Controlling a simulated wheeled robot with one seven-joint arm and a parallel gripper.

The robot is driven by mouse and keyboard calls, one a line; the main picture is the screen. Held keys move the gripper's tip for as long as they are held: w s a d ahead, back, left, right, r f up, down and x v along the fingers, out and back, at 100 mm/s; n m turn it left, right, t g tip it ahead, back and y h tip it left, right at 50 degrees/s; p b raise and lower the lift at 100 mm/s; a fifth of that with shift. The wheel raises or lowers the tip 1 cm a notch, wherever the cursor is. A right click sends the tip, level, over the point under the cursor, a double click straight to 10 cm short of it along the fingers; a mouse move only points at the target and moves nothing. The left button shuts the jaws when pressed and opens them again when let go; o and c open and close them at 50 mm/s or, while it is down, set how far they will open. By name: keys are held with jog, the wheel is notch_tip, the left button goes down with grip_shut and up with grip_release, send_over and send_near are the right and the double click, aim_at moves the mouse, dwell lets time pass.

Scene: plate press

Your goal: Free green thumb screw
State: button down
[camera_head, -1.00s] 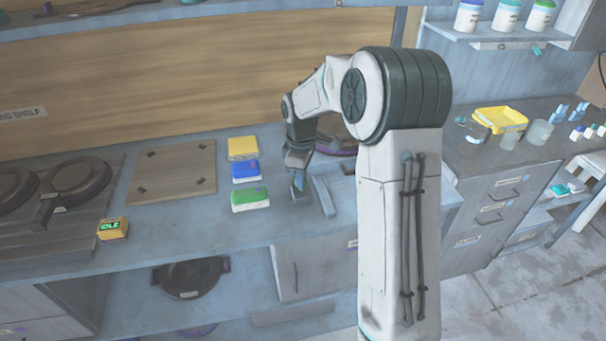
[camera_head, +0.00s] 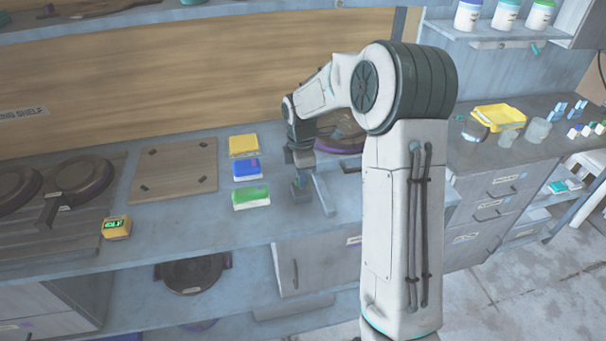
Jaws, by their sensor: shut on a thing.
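My gripper (camera_head: 300,183) points down at the worktop, just right of the green-and-white box. Its fingers are shut on a small dark thing (camera_head: 301,194) low on the worktop, too small to identify surely. I cannot make out a green thumb screw; the fingers and wrist cover that spot. A grey metal bar (camera_head: 323,194) lies just right of the fingers. A round dark thing with a purple rim (camera_head: 340,145) stands behind, partly hidden by my arm.
Yellow (camera_head: 243,146), blue (camera_head: 247,169) and green (camera_head: 251,198) boxes stand left of my gripper. A wooden board (camera_head: 175,170) and a yellow box with a green display (camera_head: 116,228) lie farther left. The worktop in front (camera_head: 200,240) is clear.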

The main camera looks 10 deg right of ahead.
jog(key=shift+w+r, duration=0.1)
jog(key=shift+r, duration=0.05)
jog(key=c, duration=1.5)
grip_release()
notch_tip(320, 180, up, 14)
